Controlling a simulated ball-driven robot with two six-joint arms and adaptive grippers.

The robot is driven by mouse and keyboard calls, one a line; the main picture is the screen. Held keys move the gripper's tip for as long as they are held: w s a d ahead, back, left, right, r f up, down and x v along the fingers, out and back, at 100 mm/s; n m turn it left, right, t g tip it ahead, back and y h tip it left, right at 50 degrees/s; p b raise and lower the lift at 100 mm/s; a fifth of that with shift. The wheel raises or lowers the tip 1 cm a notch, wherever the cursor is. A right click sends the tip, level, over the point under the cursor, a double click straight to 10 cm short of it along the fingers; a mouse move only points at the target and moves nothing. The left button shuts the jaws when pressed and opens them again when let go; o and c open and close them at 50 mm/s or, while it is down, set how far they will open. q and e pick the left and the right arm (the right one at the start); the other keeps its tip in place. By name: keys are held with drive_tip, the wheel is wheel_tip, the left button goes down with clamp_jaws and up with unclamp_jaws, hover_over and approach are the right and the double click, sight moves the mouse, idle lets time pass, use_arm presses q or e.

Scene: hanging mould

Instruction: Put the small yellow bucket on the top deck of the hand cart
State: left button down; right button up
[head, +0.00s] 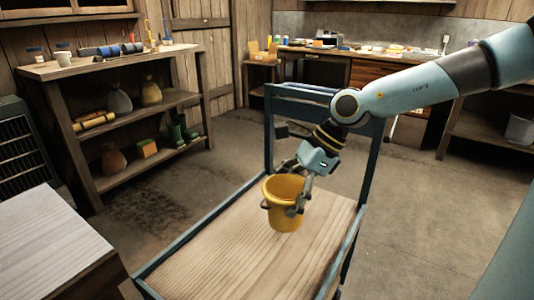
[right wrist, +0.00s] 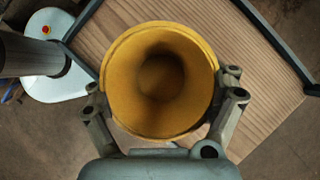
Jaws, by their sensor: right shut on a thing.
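The small yellow bucket (head: 284,203) is upright over the wooden top deck (head: 225,250) of the hand cart in the head view. My right gripper (head: 288,203) is shut on the bucket, with its fingers on either side. In the right wrist view I look down into the open, empty bucket (right wrist: 160,80), between the fingers of my right gripper (right wrist: 165,112). The deck (right wrist: 235,40) shows below it. I cannot tell whether the bucket's bottom touches the deck. My left gripper is not in view.
The cart's blue-grey handle frame (head: 268,150) rises at the deck's far end, close to my right arm. A wooden table (head: 50,245) stands at the lower left. A shelf unit (head: 130,115) with pots and sacks is behind. The rest of the deck is bare.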

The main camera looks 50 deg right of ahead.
drive_tip(key=s+a+f+n+b, duration=0.1)
drive_tip(key=s+a+f+b, duration=0.2)
drive_tip(key=s+a+f, duration=0.15)
use_arm(q)
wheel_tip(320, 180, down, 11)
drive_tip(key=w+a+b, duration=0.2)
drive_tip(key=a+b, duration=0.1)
drive_tip(key=b, duration=0.7)
use_arm(e)
drive_tip(key=b, duration=0.6)
hover_over(245, 268)
wheel_tip(245, 268, down, 7)
wheel_tip(245, 268, down, 4)
drive_tip(key=shift+r+g+b, duration=0.1)
drive_tip(key=shift+g+b, duration=0.2)
drive_tip(key=shift+b, duration=0.85)
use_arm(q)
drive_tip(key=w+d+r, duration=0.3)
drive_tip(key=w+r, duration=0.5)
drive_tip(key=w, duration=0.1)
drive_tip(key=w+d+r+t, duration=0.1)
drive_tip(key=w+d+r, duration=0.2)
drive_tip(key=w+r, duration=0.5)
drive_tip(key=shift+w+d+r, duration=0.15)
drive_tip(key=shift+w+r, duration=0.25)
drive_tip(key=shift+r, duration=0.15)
use_arm(e)
drive_tip(key=shift+r, duration=0.1)
